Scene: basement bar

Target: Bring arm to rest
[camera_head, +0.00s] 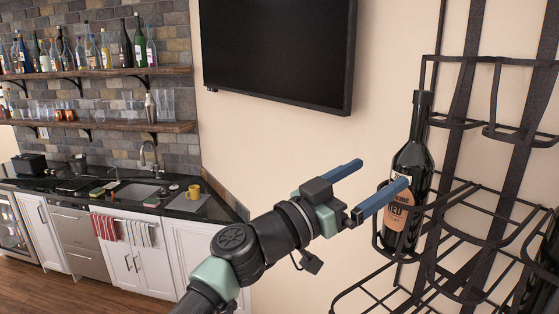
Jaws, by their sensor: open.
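My gripper (375,187) is open, with its two blue fingers spread apart and nothing between them. My arm reaches up from the bottom of the head view towards the right. A dark wine bottle (413,160) with an orange and white label stands upright in the metal rack (470,208) at the right. The lower finger overlaps the bottle's label in the picture. I cannot tell whether it touches the bottle.
A black TV (280,48) hangs on the beige wall (260,135). At the left is a dark counter (105,199) with a sink (137,191) and a yellow mug (194,192). Shelves (98,72) of bottles hang above it. Wooden floor (100,297) shows at the lower left.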

